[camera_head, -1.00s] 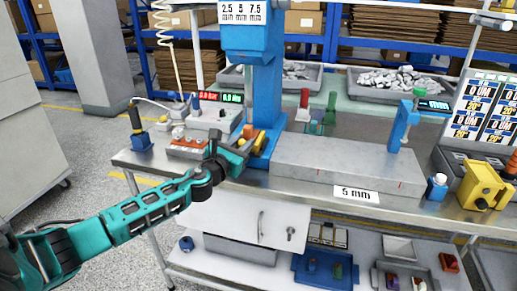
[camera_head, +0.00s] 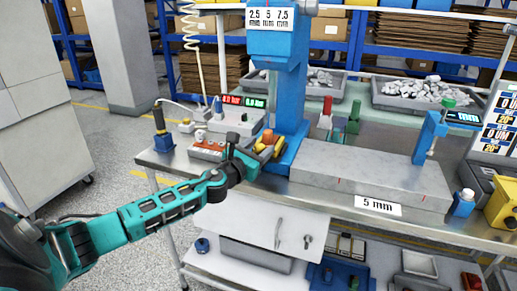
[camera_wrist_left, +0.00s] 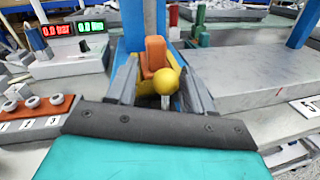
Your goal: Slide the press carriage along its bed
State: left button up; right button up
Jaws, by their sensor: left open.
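A blue press column (camera_head: 291,95) stands on the steel bench beside a long grey block (camera_head: 360,172) labelled 5 mm. At the column's foot is an orange piece (camera_head: 268,137) with a yellow ball knob; the wrist view shows the orange piece (camera_wrist_left: 154,54) and the yellow knob (camera_wrist_left: 166,81) up close. My left gripper (camera_head: 262,152) is open, its fingers (camera_wrist_left: 160,85) on either side of the yellow knob, with gaps showing. I cannot tell which part is the carriage; the column's foot is partly hidden. My right gripper is not in view.
A control box with red and green displays (camera_head: 237,118) and an orange button strip (camera_head: 208,148) sit left of the column. A blue clamp-like post (camera_head: 429,135) stands at the block's right end. A lower shelf (camera_head: 225,265) holds trays. Grey floor lies at left.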

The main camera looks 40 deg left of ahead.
pick_arm(q)
jog(key=s+d, duration=0.1)
jog(key=s, duration=1.2)
jog(key=shift+w, duration=0.1)
dwell(0.4)
